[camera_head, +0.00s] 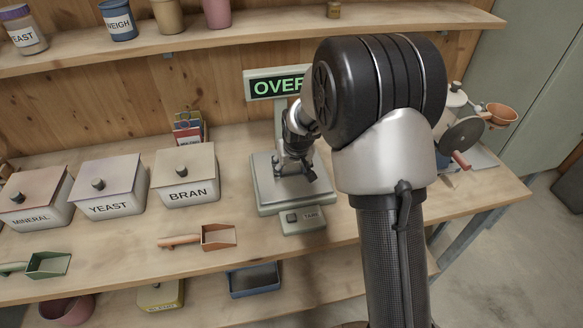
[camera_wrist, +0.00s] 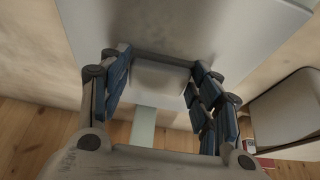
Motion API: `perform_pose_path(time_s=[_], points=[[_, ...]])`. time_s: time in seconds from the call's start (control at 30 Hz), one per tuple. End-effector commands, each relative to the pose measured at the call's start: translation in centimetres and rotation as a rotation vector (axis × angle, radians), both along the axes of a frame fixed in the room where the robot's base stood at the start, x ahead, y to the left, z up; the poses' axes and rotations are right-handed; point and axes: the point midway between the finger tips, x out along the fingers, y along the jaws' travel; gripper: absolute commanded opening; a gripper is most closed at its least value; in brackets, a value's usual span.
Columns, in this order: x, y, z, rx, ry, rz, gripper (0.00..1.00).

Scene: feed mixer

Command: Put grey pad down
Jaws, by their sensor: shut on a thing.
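The grey pad (camera_wrist: 158,78) is a pale grey block between the blue-lined fingers of my gripper (camera_wrist: 160,68) in the wrist view. My gripper is shut on it, over the flat plate of the scale (camera_wrist: 205,22). In the head view my gripper (camera_head: 298,168) points down at the scale (camera_head: 265,185), and the pad cannot be made out there. Whether the pad touches the plate I cannot tell. The scale's display (camera_head: 272,86) shows green letters beginning "OVE"; my arm hides the rest.
Lidded bins marked MINERAL (camera_head: 35,195), YEAST (camera_head: 108,185) and BRAN (camera_head: 186,175) stand left of the scale. An orange scoop (camera_head: 218,237) and a green scoop (camera_head: 48,264) lie in front. A machine with a crank (camera_head: 463,134) stands right. Bare bench lies around the orange scoop.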

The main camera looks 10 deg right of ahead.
Motion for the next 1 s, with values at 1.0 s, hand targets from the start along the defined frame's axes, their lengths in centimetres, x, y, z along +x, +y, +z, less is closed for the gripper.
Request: perform_pose_path(time_s=[1.0], points=[[-2.3, 0.0, 5.4, 0.000, 0.015, 0.000, 0.78]])
